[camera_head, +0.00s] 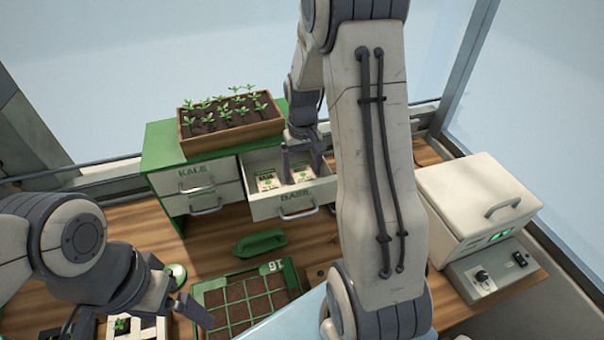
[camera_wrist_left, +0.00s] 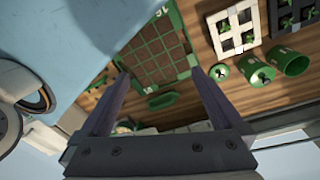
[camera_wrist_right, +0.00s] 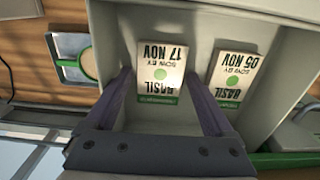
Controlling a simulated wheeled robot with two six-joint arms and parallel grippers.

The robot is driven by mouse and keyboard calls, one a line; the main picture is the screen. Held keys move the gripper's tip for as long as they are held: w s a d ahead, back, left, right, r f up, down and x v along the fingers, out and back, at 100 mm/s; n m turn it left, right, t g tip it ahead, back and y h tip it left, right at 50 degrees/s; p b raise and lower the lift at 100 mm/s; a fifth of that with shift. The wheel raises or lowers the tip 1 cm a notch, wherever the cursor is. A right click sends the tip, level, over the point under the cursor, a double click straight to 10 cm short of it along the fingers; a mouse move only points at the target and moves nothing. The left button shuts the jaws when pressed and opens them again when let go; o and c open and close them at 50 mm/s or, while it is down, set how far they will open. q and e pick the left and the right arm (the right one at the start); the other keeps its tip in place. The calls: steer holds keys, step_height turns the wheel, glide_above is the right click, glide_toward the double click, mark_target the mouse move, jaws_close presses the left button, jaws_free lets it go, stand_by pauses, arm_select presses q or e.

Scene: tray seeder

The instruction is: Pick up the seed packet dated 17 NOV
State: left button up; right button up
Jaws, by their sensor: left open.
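The seed packet marked BASIL, SOW BY 17 NOV (camera_wrist_right: 160,68) lies in the open BASIL drawer (camera_head: 283,206), upside down in the right wrist view. It is the right-hand packet in the head view (camera_head: 301,174). A second BASIL packet, dated 05 NOV (camera_wrist_right: 232,78), lies beside it and also shows in the head view (camera_head: 268,181). My right gripper (camera_wrist_right: 157,75) is open above the drawer, its fingers on either side of the 17 NOV packet in the picture; I see no grip on it. My left gripper (camera_wrist_left: 158,72) is open and empty near the seed tray.
The green cabinet (camera_head: 160,150) has a shut KALE drawer (camera_head: 196,176) and a planter of seedlings (camera_head: 232,132) on top. A green scoop (camera_head: 259,243) and green seed tray (camera_head: 290,275) are on the wooden bench. A white lidded box (camera_head: 460,195) stands at right.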

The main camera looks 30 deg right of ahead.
steer(key=c, duration=1.1)
steer(key=shift+o, duration=0.2)
steer(key=shift+r, duration=0.1)
